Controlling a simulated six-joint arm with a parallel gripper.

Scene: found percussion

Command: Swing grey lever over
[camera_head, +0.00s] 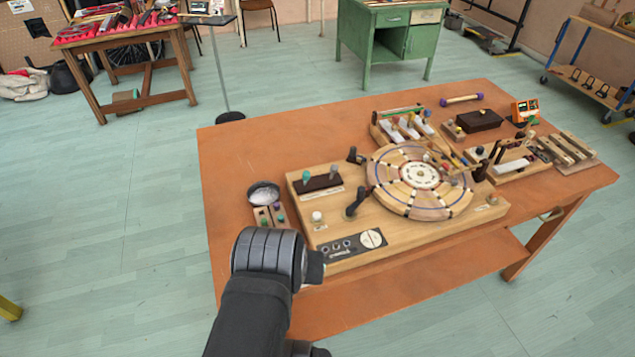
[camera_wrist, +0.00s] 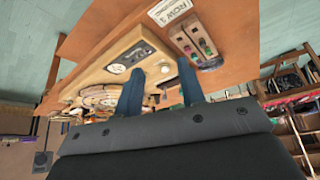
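A wooden base board (camera_head: 390,240) carries a round segmented wooden disc (camera_head: 385,190). Two dark grey-black levers, one at the board's left of the disc (camera_head: 355,203) and one farther back (camera_head: 354,155), stand beside the disc; I cannot tell which is the grey lever. My gripper (camera_head: 317,268) is at the board's front left corner, apart from the levers. In the wrist view its two blue fingers (camera_wrist: 160,85) are spread with nothing held between them.
A bowl of pale material (camera_head: 263,193) and a small wooden block with coloured knobs (camera_head: 269,216) stand left of the board. Several wooden percussion pieces and an orange device (camera_head: 524,112) crowd the right and back of the orange table (camera_head: 235,155). Its left back is clear.

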